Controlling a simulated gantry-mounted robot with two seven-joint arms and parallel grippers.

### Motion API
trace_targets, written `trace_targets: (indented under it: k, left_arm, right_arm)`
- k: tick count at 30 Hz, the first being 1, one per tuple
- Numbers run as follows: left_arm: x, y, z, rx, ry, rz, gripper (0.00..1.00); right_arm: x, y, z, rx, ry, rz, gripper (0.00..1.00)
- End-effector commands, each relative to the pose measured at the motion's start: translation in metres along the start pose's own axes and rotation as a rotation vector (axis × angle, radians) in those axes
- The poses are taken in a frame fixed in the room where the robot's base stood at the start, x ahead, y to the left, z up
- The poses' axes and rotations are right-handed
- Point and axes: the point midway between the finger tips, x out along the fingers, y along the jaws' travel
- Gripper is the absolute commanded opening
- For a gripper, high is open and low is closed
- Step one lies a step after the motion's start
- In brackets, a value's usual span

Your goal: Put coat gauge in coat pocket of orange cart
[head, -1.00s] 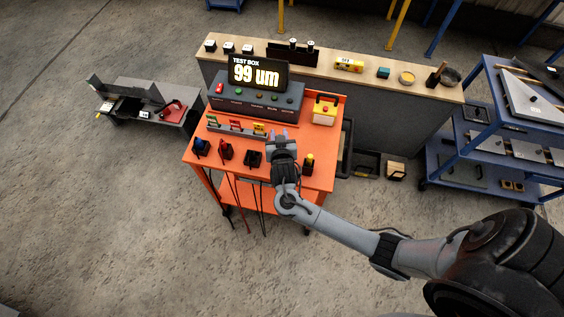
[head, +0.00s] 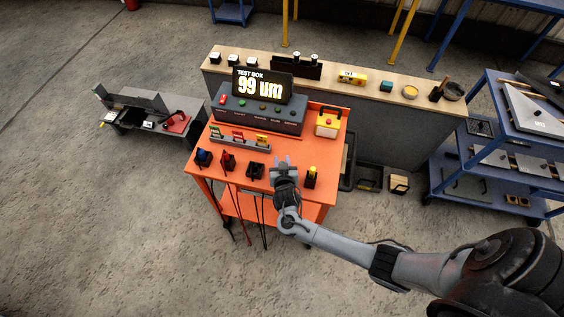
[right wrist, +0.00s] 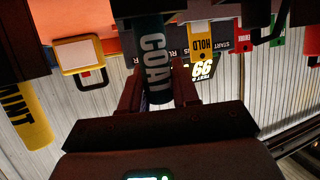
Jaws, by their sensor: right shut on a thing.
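My right gripper (head: 283,162) is at the front edge of the orange cart (head: 300,140), between a black holder (head: 255,171) and a holder with a yellow-topped gauge (head: 312,174). In the right wrist view its fingers (right wrist: 158,92) are shut on the coat gauge (right wrist: 154,55), a dark cylinder lettered "COAT". The gauge's far end meets a dark block (right wrist: 125,8) at the picture's top edge. I cannot tell whether it is inside a pocket. In the head view my gripper hides the spot beneath it. My left gripper is not in view.
Blue (head: 204,157) and red (head: 227,160) gauges stand left along the cart's front, with cables hanging below. Behind are a tag rack (head: 240,140), the test box (head: 258,112) reading "99 um" and a yellow case (head: 327,122). A blue shelf cart (head: 475,150) stands right.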

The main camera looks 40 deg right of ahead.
Motion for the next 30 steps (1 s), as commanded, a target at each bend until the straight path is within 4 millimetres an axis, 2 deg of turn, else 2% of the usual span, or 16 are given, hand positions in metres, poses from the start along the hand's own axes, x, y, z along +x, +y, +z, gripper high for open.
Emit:
trace_targets:
  k: [7, 8, 12, 23, 26, 30]
  left_arm:
    - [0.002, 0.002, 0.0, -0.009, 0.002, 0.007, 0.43]
    - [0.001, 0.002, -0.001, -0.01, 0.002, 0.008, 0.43]
    - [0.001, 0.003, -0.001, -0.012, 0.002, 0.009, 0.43]
    - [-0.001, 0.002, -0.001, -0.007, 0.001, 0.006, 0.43]
    - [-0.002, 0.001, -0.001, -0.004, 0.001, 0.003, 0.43]
    - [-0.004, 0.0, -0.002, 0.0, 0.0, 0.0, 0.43]
  right_arm:
    - [0.001, 0.0, 0.002, 0.001, 0.0, -0.001, 0.0]
    - [0.0, 0.0, 0.001, 0.0, 0.0, -0.001, 0.35]
    - [0.0, 0.0, 0.001, 0.0, 0.0, -0.001, 0.56]
    - [-0.002, 0.0, -0.001, 0.0, 0.0, -0.001, 0.56]
    - [-0.01, -0.001, 0.0, 0.001, -0.001, -0.002, 0.56]
    - [-0.03, -0.001, 0.0, 0.002, -0.002, -0.002, 0.56]
